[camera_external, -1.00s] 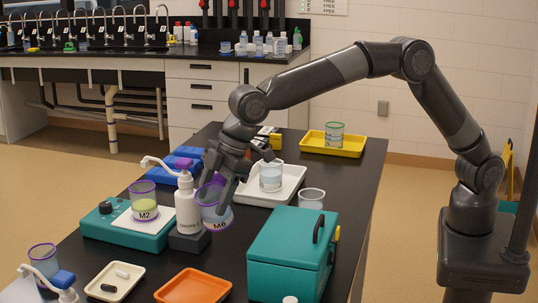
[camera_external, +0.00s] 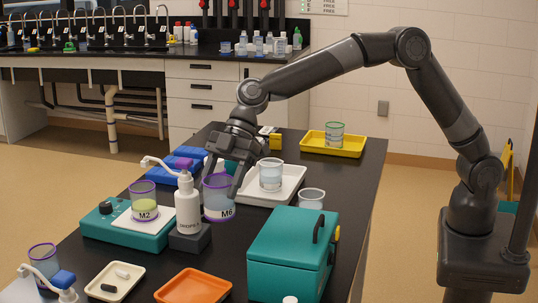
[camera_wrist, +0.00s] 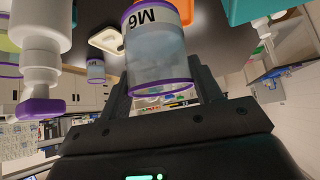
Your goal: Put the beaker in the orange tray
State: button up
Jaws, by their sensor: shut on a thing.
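A clear beaker with a purple rim, labelled M6 (camera_external: 218,198), is held by my gripper (camera_external: 226,178) above the black bench. It looks upright and holds pale liquid. It also fills the middle of the wrist view (camera_wrist: 158,50), with dark fingers on either side of it. The orange tray (camera_external: 193,287) lies empty at the front of the bench, nearer the camera than the beaker.
A white wash bottle (camera_external: 188,208) stands just left of the beaker. A teal box (camera_external: 293,255) is at right front. A white tray (camera_external: 290,187) with a beaker is behind. A small cream tray (camera_external: 115,282) adjoins the orange tray.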

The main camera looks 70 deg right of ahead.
jog(key=s+a+f, duration=0.1)
jog(key=a+f, duration=0.9)
jog(key=shift+s+a+f, duration=0.3)
jog(key=shift+s+a, duration=0.1)
jog(key=shift+f, duration=0.3)
jog(key=o, duration=1.4)
jog(key=shift+f, duration=0.1)
jog(key=shift+o, duration=0.2)
